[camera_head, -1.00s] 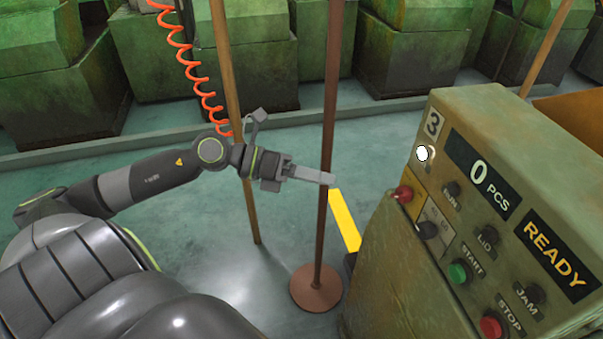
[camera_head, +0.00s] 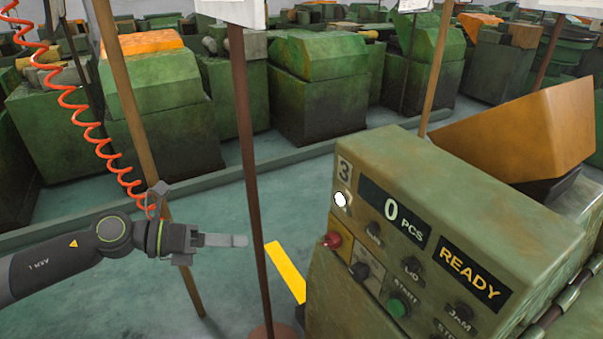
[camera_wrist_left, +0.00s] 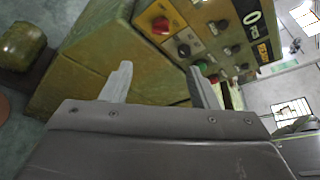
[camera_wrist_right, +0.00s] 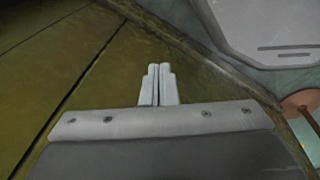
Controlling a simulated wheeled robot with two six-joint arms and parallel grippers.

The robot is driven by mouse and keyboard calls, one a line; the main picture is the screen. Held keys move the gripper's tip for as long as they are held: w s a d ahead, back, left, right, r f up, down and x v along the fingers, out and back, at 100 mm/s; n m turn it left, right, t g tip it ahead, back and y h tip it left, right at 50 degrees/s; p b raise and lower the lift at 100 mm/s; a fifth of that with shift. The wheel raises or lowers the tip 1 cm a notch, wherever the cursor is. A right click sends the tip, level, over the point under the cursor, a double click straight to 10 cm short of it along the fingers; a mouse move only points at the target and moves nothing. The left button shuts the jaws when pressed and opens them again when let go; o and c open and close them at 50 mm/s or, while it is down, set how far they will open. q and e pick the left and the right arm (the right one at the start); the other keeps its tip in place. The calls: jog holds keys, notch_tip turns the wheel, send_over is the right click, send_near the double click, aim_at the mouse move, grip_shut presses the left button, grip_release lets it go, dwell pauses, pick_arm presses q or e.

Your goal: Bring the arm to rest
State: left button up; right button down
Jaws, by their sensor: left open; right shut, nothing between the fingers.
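My left arm comes in from the left in the head view, and its gripper (camera_head: 240,240) points right, a little left of a brown post. In the left wrist view the two fingers of my left gripper (camera_wrist_left: 162,85) stand apart with nothing between them. The machine's control panel lies beyond them. My right gripper (camera_wrist_right: 158,84) shows only in the right wrist view. Its fingers are together and hold nothing. An olive-green surface fills much of the view behind it.
Machine 3's control box (camera_head: 440,205) stands at the right, its display reading 0 PCS and READY. The brown post (camera_head: 250,150) stands between my left gripper and the box. A wooden pole (camera_head: 135,120) and orange coiled hose (camera_head: 85,115) are near my left arm. Green machines (camera_head: 320,90) line the back.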

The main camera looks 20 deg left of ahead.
pick_arm(q)
jog(key=w+a+f+n+t+y, duration=0.55)
jog(key=a+f+n, duration=0.45)
jog(key=a+n, duration=0.25)
jog(key=s+a+f+n+y, duration=0.35)
jog(key=a+f+n, duration=0.2)
jog(key=f, duration=0.55)
jog(key=s+a+f+n+y, duration=0.2)
jog(key=a+f+n+y, duration=0.2)
jog(key=f+n, duration=0.5)
jog(key=s+d+f+n+g+y, duration=0.1)
jog(key=s+d+f+n+g, duration=0.15)
jog(key=s+f, duration=0.6)
jog(key=s+d+f+n+g+y, duration=0.1)
jog(key=s+f+n+g, duration=0.3)
jog(key=f, duration=0.8)
jog(key=s+d+f+n+g+h, duration=0.1)
jog(key=s+d+f+n+g, duration=0.1)
jog(key=s+d+f, duration=0.4)
jog(key=s+d+f+n+g+h, duration=0.1)
jog(key=s+d+f+n+g, duration=0.1)
jog(key=s+d+f+g, duration=0.2)
jog(key=s+d+f, duration=0.3)
jog(key=s+d, duration=0.5)
jog(key=s, duration=0.3)
jog(key=shift+s+n, duration=0.35)
jog(key=shift+s, duration=0.05)
